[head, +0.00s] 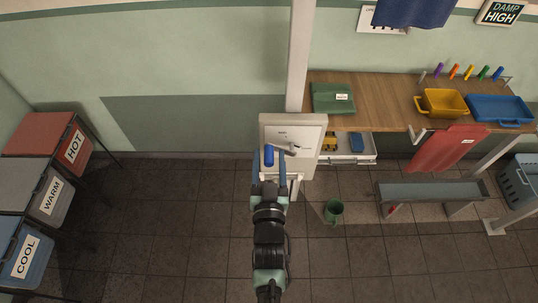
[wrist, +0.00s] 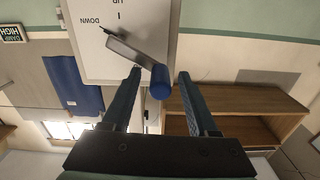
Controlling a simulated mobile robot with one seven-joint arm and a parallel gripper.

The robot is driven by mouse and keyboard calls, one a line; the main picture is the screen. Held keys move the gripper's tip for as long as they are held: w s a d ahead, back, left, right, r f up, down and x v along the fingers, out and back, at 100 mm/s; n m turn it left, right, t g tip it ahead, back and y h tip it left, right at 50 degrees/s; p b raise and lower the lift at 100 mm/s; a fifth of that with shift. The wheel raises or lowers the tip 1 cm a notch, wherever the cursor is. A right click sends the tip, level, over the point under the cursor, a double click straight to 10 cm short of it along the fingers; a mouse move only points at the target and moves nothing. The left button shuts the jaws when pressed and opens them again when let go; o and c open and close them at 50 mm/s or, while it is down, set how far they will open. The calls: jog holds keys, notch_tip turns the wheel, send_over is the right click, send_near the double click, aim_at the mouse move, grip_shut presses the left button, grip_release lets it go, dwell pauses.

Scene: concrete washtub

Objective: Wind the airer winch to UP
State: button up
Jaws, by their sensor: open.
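The winch is a pale panel (head: 308,133) on a post, with a grey crank arm ending in a blue handle (head: 269,154). In the wrist view the winch panel (wrist: 150,25) appears upside down with the words UP and DOWN. Its grey crank arm (wrist: 132,51) runs from near DOWN to the blue handle (wrist: 160,84). My gripper (head: 269,159) is open at the handle. In the wrist view my gripper's fingers (wrist: 160,74) stand either side of the handle, with visible gaps.
Labelled bins, including HOT (head: 74,149), line the left.

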jog(key=shift+w, duration=0.15)
grip_shut()
dwell(1.4)
